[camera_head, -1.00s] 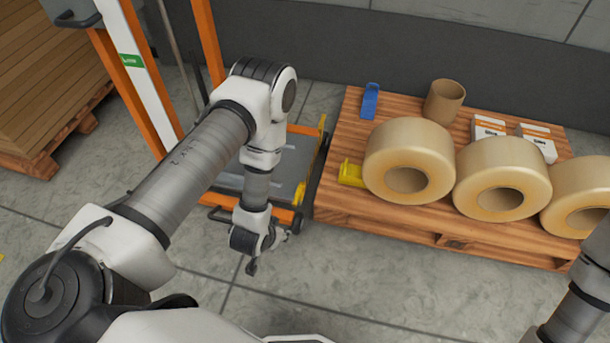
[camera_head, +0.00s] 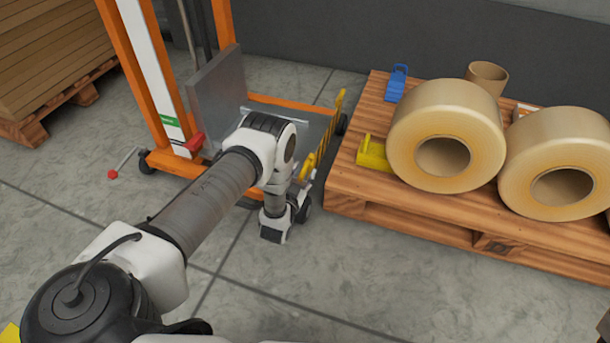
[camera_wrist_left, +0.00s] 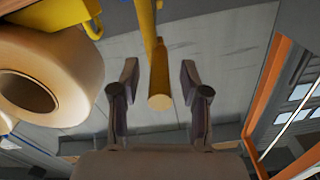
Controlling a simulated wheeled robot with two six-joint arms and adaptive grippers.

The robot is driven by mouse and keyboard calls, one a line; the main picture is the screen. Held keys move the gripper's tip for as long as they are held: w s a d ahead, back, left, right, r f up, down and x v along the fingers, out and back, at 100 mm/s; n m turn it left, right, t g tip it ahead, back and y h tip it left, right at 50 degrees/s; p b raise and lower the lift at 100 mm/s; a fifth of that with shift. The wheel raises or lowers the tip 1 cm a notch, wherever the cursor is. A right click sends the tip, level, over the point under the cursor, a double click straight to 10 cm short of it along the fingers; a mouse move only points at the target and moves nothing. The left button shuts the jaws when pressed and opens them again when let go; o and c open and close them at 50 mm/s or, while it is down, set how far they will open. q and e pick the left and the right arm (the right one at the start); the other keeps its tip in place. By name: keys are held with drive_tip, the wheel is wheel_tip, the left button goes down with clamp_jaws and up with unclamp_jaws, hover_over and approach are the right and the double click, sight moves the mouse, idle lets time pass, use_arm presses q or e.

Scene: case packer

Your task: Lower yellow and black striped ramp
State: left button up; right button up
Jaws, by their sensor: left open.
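The yellow and black striped ramp (camera_head: 326,137) stands raised along the right side of an orange-framed lift cart (camera_head: 270,101), facing the pallet. My left gripper (camera_head: 297,192) is at the near end of the ramp, and my wrist and arm hide part of that end. In the left wrist view, a yellow bar with a rounded end (camera_wrist_left: 158,92) lies between the two open fingers of my left gripper (camera_wrist_left: 158,84), with gaps on both sides. It appears to be part of the ramp. My right gripper is not in view.
A wooden pallet (camera_head: 400,213) right of the cart carries large tape rolls (camera_head: 412,116), a yellow dispenser (camera_head: 373,151) and a blue one (camera_head: 397,83). A cardboard stack (camera_head: 55,50) stands at the back left. The floor in front is clear.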

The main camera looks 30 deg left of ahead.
use_arm(q)
drive_tip(key=shift+x, duration=0.9)
clamp_jaws()
